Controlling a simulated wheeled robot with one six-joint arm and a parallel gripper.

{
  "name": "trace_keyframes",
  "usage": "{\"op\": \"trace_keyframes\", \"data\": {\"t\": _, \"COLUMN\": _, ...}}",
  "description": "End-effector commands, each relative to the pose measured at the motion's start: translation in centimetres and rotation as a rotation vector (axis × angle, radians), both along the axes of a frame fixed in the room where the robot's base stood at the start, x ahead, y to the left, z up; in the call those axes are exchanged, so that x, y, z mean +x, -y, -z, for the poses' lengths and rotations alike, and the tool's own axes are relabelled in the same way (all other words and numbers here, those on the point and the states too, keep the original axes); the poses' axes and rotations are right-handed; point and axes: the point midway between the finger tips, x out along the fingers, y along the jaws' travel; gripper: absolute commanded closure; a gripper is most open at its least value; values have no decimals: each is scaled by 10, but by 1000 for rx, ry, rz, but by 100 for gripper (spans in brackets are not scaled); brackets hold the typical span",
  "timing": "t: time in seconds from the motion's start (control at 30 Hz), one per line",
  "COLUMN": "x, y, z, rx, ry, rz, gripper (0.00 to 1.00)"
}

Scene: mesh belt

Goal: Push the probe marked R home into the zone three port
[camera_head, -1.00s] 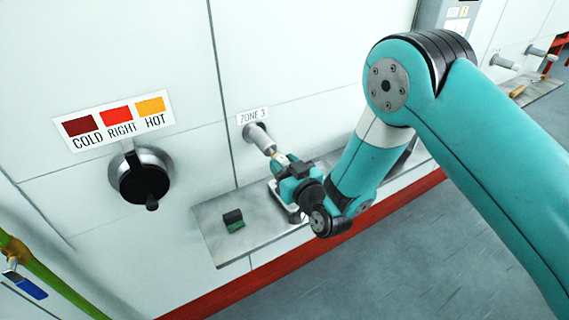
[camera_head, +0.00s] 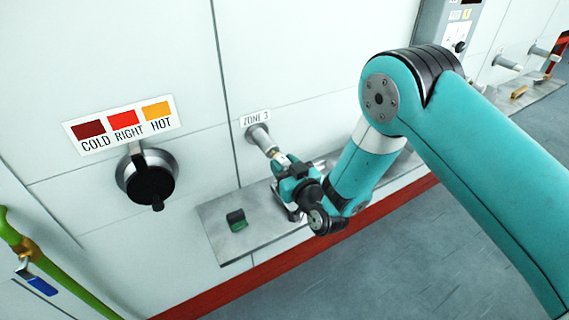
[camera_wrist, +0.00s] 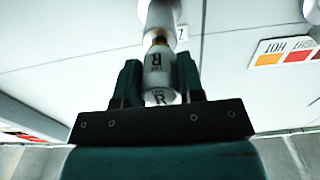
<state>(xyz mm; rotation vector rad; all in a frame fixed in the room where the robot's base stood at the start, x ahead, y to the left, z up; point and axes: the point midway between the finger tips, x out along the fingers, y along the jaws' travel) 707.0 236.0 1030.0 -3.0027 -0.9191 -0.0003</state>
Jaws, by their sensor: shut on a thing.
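The zone three port (camera_head: 259,138) is a grey tube standing out from the white wall under a "ZONE 3" label (camera_head: 255,118). In the wrist view the port tube (camera_wrist: 160,14) comes down from the top. The pale grey probe marked R (camera_wrist: 157,62) lies between the dark green fingers of my gripper (camera_wrist: 158,76). The gripper is shut on it. The probe's narrower brass-coloured front meets the port's mouth, roughly in line with the tube. How deep it sits inside is hidden. In the head view my gripper (camera_head: 285,166) is just below and right of the port.
A metal shelf (camera_head: 215,215) runs below the port. A small dark and green block (camera_head: 237,219) lies on it. A black dial (camera_head: 150,184) under a COLD/RIGHT/HOT label (camera_head: 122,124) is at left. Further ports (camera_head: 507,63) are at far right. Grey floor is open in front.

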Motion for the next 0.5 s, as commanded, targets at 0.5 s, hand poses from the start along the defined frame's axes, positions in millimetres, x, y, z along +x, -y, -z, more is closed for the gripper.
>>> {"op": "trace_keyframes", "data": {"t": 0.5, "x": 3, "y": -2, "z": -1, "rx": 0, "ry": 0, "rz": 0, "gripper": 85}}
